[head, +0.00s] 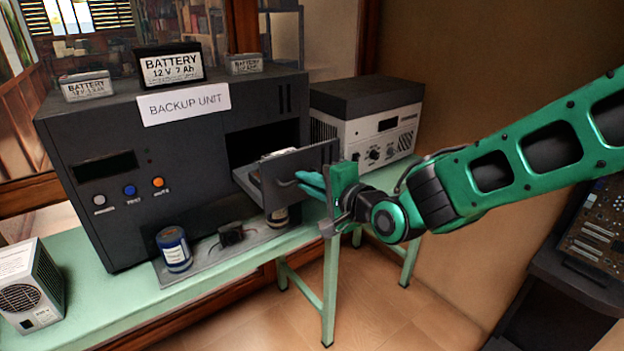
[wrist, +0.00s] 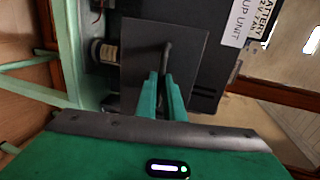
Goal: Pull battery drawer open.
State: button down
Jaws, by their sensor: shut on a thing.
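The battery drawer (head: 257,188) sticks out of the front of the dark backup unit (head: 110,222), pulled well out of its opening. Its dark front panel also shows in the wrist view (wrist: 139,73), with a bar handle (wrist: 168,55). My gripper (head: 303,180) is at the drawer front, with its green fingers shut on the handle. In the wrist view the fingertips (wrist: 160,78) close around the lower part of the bar. The inside of the drawer is mostly hidden behind its front panel, though a light-coloured thing shows at its top edge.
Several batteries (head: 171,67) stand on the unit. A white-fronted device (head: 378,140) stands to the right, a small white box (head: 30,284) at left. Floor space is open in front.

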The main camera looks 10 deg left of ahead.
jog(key=shift+d+f, duration=0.1)
jog(key=shift+f, duration=0.1)
jog(key=c, duration=1.9)
grip_release()
jog(key=shift+w, duration=0.1)
jog(key=shift+o, duration=0.2)
jog(key=shift+r, duration=0.1)
jog(key=v, duration=1)
jog(key=shift+s+d, duration=0.25)
jog(key=shift+d, duration=0.05)
